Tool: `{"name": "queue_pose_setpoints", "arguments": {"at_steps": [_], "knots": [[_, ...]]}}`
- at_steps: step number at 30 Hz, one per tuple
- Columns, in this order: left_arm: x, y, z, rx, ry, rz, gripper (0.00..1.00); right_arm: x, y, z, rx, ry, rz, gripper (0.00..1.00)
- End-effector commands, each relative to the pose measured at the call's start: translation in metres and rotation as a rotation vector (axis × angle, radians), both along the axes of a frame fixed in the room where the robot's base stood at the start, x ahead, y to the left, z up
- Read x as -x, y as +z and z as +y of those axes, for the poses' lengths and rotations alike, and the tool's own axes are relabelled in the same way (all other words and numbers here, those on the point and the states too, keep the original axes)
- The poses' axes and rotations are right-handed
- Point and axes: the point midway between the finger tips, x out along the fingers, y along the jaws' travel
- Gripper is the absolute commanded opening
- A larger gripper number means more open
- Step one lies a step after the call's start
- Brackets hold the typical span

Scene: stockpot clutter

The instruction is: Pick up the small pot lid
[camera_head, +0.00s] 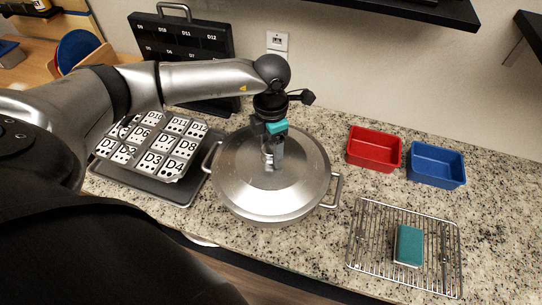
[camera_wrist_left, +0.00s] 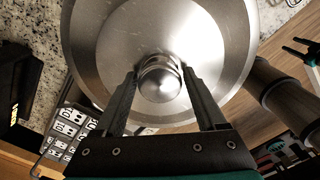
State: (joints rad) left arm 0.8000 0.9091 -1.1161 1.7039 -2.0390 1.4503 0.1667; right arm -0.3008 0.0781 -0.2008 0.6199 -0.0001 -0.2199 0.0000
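A round metal lid (camera_head: 239,176) with a knob lies on the wide steel stockpot, whose side handle (camera_head: 337,190) shows at its right. My left gripper (camera_head: 272,167) points down at the middle of the lid. In the left wrist view, its two dark fingers (camera_wrist_left: 161,76) stand on either side of the shiny round knob (camera_wrist_left: 161,84). Any gaps between fingers and knob are too small to judge, so I cannot tell whether they grip it. The lid (camera_wrist_left: 215,40) fills the upper middle of that view. My right gripper is not identifiable in either view.
A tray of domino-like labelled tiles (camera_head: 155,143) lies left of the pot, with a dark labelled panel (camera_head: 180,42) behind. A red bin (camera_head: 374,149) and blue bin (camera_head: 436,166) stand right. A wire rack (camera_head: 372,244) holds a teal sponge (camera_head: 408,245). A dark shelf overhangs above.

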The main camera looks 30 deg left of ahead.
Motion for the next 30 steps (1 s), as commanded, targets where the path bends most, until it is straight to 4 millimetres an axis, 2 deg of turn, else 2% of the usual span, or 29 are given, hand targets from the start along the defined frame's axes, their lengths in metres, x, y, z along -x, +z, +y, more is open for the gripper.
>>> {"name": "queue_pose_setpoints", "arguments": {"at_steps": [2,18,30], "knots": [[-0.0001,0.0003,0.0000,0.000,0.000,0.000,0.63,0.0000,0.0000,-0.0001,0.000,0.000,0.000,0.50],[-0.0003,0.0007,0.0001,0.001,0.000,-0.001,0.02,-0.0003,0.0000,-0.0006,0.001,-0.001,0.000,0.50],[-0.0011,0.0016,0.0000,0.001,0.001,-0.003,0.00,-0.0006,0.0001,-0.0015,0.002,-0.001,0.000,0.50]]}}
